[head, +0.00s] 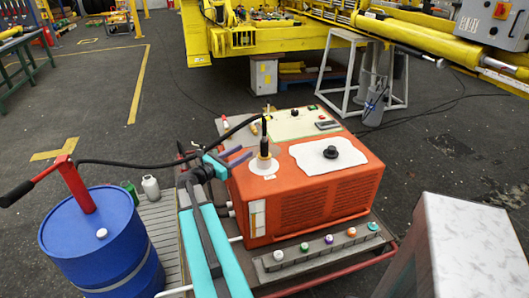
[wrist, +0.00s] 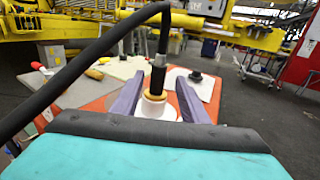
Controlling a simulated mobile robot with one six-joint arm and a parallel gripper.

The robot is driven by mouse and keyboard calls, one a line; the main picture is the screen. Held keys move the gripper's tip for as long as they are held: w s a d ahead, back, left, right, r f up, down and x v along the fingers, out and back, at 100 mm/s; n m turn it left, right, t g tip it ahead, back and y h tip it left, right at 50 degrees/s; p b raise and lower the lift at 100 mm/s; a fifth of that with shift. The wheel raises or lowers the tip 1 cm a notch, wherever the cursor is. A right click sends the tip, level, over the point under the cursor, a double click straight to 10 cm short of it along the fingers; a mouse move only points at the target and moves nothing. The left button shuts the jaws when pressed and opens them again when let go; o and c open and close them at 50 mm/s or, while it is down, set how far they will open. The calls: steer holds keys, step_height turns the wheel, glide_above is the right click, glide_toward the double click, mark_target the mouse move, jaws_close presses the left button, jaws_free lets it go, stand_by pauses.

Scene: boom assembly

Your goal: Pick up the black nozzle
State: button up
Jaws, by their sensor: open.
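The black nozzle (head: 263,148) stands upright at the end of a black hose, on a white round base on top of the orange machine (head: 300,205). It also shows in the wrist view (wrist: 157,80), with a yellow-orange ring at its lower part above a white collar. My gripper (head: 246,157) is open, with its purple fingers pointing toward the nozzle from the left in the head view. In the wrist view my gripper (wrist: 160,84) has one finger on each side of the nozzle. I cannot tell whether the nozzle is fully between the fingertips.
The black hose (head: 150,162) runs from the red pump (head: 75,186) on the blue drum (head: 100,240) and crosses above my arm. A black knob on a white plate (head: 332,157) sits right of the nozzle. A rail of coloured caps (head: 315,248) lies in front. Yellow machinery (head: 270,38) stands behind.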

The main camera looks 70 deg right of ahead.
mark_target(265, 138)
steer(key=shift+p+x, duration=0.8)
steer(key=shift+x, duration=3.35)
steer(key=shift+s+d+r+p, duration=0.15)
steer(key=shift+s+d+p, duration=0.15)
steer(key=shift+d, duration=0.3)
steer(key=shift+s+d+r+p, duration=0.2)
steer(key=shift+d+p, duration=0.15)
steer(key=shift+d, duration=0.25)
steer(key=shift+s+d+r+p, duration=0.15)
steer(key=shift+s+d+p, duration=0.15)
steer(key=shift+d, duration=0.25)
steer(key=shift+s+d+f, duration=0.1)
steer(key=shift+s+d, duration=0.15)
steer(key=shift+d, duration=0.35)
jaws_close()
